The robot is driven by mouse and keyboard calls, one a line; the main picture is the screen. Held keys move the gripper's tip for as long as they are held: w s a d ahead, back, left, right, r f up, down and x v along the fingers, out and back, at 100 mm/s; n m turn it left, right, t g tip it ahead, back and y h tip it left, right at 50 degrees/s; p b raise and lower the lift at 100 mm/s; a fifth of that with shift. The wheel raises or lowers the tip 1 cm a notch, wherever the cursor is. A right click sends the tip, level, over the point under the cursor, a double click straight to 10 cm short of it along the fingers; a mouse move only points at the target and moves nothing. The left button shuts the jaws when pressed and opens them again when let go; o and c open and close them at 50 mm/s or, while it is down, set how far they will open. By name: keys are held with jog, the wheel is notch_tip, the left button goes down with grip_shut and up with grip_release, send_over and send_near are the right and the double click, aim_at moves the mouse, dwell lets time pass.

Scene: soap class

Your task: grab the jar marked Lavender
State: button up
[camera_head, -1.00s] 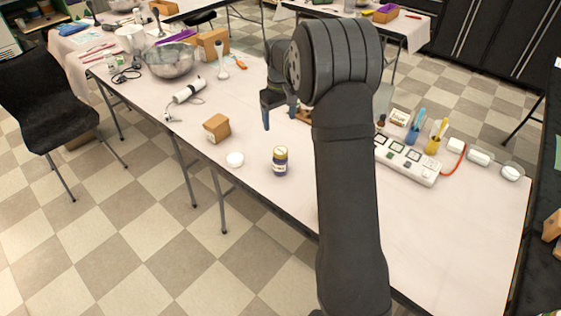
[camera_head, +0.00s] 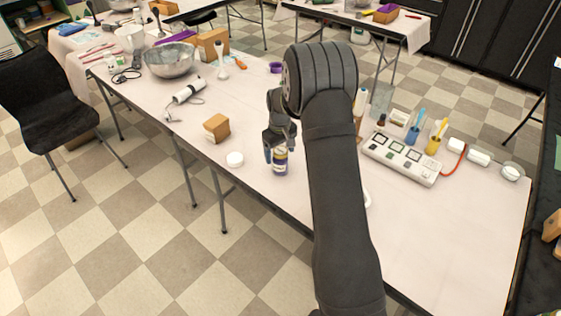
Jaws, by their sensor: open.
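A small dark blue jar (camera_head: 280,166) with a pale band stands upright near the table's front edge, in the middle of the view. Its label is too small to read, so I cannot tell whether it says Lavender. My gripper (camera_head: 277,154) points down at the jar's top, with the fingers open. One finger shows at the jar's left side. The gripper covers the jar's upper part, and I cannot tell whether the fingers touch it.
A white round lid or jar (camera_head: 235,159) and a brown box (camera_head: 216,127) stand to the left. The front right table is clear.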

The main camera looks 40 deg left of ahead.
notch_tip(320, 180, down, 2)
jog(key=shift+f, duration=0.2)
jog(key=c, duration=1.3)
jog(key=shift+o, duration=0.2)
jog(key=shift+r, duration=0.1)
